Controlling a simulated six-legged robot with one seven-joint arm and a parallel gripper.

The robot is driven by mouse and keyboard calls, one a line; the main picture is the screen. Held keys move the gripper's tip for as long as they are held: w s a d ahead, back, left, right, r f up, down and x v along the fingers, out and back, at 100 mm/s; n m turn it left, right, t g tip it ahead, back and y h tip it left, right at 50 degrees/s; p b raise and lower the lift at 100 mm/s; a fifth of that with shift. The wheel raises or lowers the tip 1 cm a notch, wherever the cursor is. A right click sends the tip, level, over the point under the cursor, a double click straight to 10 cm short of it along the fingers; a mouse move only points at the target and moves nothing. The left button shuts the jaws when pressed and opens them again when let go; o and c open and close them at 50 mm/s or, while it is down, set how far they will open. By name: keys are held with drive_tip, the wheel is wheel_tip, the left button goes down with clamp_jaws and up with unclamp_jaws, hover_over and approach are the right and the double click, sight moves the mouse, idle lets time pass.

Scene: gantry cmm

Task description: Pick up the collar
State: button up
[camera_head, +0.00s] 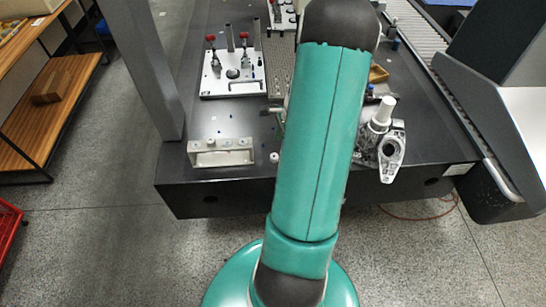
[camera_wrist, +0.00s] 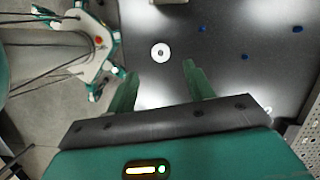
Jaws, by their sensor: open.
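The collar (camera_wrist: 161,51) is a small white ring with a dark hole, lying flat on the dark table near its edge in the wrist view. In the head view a small white round piece (camera_head: 274,157), which looks like the same collar, sits near the table's front edge just left of my arm. My gripper (camera_wrist: 160,69) is open and empty, its two green fingers apart. In the wrist view the collar appears just beyond the fingertips, roughly centred between them, and is not held. My gripper is hidden behind my arm in the head view.
A pale bracket (camera_head: 221,152) stands left of the collar. A white fixture plate with red-knobbed clamps (camera_head: 232,76) lies farther back. A metal casting (camera_head: 390,150) stands right of my arm. Small blue pieces (camera_wrist: 245,57) dot the table. A perforated plate (camera_wrist: 308,142) is at the wrist view's right.

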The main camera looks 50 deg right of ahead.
sight(275, 156)
drive_tip(key=x, duration=0.6)
drive_tip(key=shift+w+f, duration=0.2)
drive_tip(key=shift+f, duration=0.1)
drive_tip(key=c, duration=1)
